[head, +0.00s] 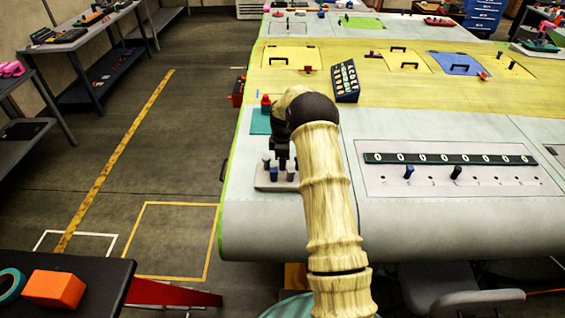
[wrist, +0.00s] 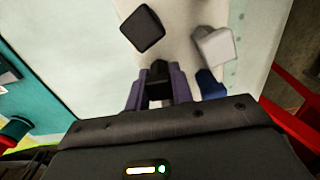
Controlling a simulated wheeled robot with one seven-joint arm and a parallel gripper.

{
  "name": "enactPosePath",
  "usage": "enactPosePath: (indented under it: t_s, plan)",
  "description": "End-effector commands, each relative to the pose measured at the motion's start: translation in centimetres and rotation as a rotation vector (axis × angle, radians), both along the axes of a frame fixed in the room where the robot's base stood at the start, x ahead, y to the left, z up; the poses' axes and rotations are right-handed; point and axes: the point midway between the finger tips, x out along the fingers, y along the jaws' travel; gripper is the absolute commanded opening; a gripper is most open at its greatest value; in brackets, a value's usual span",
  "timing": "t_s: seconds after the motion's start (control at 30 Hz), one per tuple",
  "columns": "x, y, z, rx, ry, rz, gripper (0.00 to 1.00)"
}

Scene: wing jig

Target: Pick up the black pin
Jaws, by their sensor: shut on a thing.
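A pale pin block (head: 266,185) sits near the left edge of the grey wing panel, with several short pins in it. My gripper (wrist: 158,88) is over the block, its two fingers shut on a black pin (wrist: 160,73). I cannot tell whether this pin is still seated in the block. Another dark square-topped pin (wrist: 142,28) stands ahead of it in the wrist view. A light grey pin (wrist: 214,46) and a blue pin (wrist: 209,84) are to the right. In the head view, my arm hides part of the block, and the held pin cannot be made out.
A teal mat (head: 258,125) with a red bottle (head: 266,104) lies just behind the block. A black labelled box (head: 346,82) stands further back. The floor left of the wing is open.

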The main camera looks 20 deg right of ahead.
Motion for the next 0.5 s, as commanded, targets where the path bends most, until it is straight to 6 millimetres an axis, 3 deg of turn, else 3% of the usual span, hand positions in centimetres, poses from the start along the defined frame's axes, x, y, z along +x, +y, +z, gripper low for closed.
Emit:
enactPosePath:
  t_s: [0.17, 0.5]
  plan:
    - [0.1, -0.1, 1.5, -0.001, -0.005, -0.001, 0.00]
    - [0.1, -0.1, 7.9, -0.001, -0.006, -0.001, 0.00]
